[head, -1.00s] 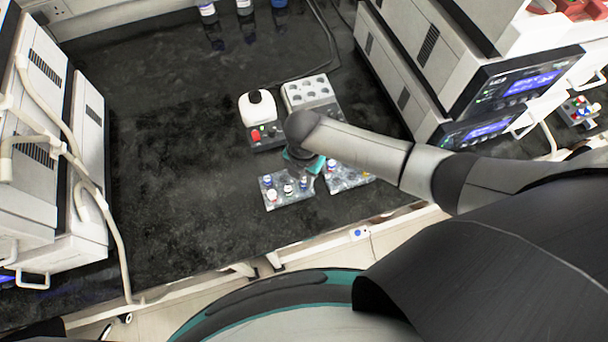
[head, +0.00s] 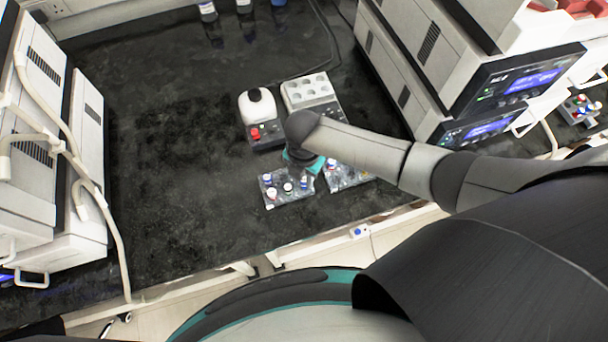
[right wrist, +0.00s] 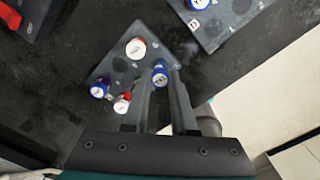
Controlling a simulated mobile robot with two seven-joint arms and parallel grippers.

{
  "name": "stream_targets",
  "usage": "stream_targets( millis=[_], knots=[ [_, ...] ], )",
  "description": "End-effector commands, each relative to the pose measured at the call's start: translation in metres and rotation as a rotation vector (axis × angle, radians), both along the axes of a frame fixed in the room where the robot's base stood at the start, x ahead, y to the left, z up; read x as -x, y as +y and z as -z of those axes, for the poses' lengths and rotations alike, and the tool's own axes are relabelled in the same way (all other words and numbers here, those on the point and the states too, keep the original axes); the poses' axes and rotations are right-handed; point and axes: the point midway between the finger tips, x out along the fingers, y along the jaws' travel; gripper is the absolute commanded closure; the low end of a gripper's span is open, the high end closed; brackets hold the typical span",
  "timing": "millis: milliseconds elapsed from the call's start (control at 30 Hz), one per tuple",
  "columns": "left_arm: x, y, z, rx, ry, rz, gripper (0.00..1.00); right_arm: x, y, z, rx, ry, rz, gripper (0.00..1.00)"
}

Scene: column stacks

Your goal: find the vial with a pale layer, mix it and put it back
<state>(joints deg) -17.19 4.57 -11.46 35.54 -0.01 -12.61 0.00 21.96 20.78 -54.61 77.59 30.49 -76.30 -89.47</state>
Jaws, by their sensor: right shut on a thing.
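My right gripper (right wrist: 163,80) points down over a dark grey rack (right wrist: 112,68) and is shut on a blue-capped vial (right wrist: 159,68) at the rack's edge. I cannot tell whether the vial is still seated. The rack also shows in the head view (head: 284,203), left of a second rack (head: 341,184). Only caps show, so no liquid layer is visible. My left gripper is in neither current view.
Large white instruments flank the bench (head: 180,170). The bench left of the racks is clear.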

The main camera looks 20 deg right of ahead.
Motion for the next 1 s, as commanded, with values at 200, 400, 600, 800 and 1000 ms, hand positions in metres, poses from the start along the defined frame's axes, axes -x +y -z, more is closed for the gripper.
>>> stream_targets(
  millis=[200,400,600,800,1000],
  knots=[
    [0.000,0.000,0.003,0.000,0.000,0.000,1.00,0.000,0.000,0.005,0.000,0.000,0.000,1.00],
    [0.000,0.000,0.007,0.000,0.000,0.000,1.00,0.000,0.000,0.011,0.000,0.000,0.000,1.00],
    [0.000,0.000,0.007,0.000,0.000,0.000,1.00,0.000,0.000,0.012,-0.001,-0.001,0.000,1.00],
    [0.000,0.000,0.007,0.000,0.000,0.000,1.00,0.000,0.000,0.012,0.000,0.000,0.000,0.67],
    [0.000,0.000,0.007,0.000,0.000,0.000,1.00,0.000,0.000,0.012,0.000,0.000,0.000,0.45]
  ],
)
